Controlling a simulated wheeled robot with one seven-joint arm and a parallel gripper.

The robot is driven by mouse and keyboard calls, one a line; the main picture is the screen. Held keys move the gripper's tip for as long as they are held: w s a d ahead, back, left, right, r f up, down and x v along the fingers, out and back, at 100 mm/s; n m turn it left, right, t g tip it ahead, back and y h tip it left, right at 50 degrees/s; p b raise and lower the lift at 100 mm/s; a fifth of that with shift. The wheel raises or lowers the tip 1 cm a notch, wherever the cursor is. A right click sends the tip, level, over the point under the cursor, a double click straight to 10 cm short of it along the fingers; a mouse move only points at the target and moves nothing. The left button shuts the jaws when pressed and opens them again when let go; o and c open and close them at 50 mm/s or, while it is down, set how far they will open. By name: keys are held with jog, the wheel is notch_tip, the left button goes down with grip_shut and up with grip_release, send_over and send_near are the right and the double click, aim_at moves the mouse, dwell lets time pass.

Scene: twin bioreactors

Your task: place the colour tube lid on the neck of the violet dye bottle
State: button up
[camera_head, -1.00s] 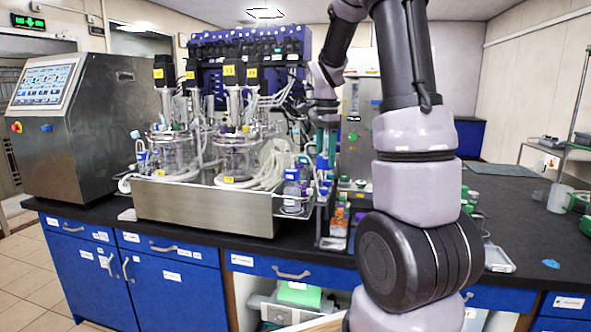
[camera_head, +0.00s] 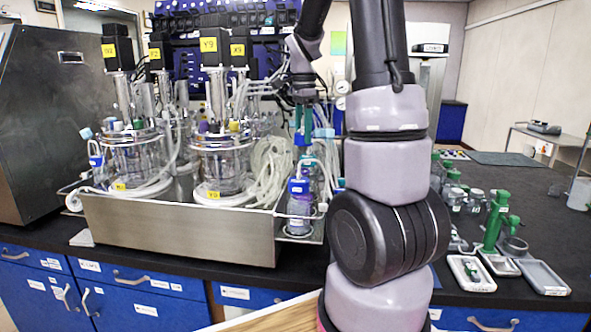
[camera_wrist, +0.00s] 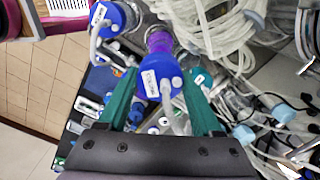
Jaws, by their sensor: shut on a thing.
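In the wrist view, my gripper (camera_wrist: 161,84) has its two green fingers on either side of a blue tube lid (camera_wrist: 152,85) with a white label and a pale tube. A violet neck or collar (camera_wrist: 159,42) shows just past the lid; I cannot tell whether the lid touches it. In the head view, my gripper (camera_head: 303,116) points down above the bottles at the right end of the steel tray.
Glass bioreactor vessels (camera_head: 222,165) stand in the steel tray (camera_head: 180,231), with coiled pale tubing (camera_head: 268,168) close to my gripper. Another blue cap with a tube (camera_wrist: 112,18) is near the lid. Green stands and small trays (camera_head: 472,272) lie on the black bench at right.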

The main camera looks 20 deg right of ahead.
notch_tip(320, 180, down, 10)
jog(key=shift+w+r, duration=0.1)
jog(key=shift+r, duration=0.05)
dwell(0.4)
jog(key=o, duration=1.4)
jog(key=shift+c, duration=0.2)
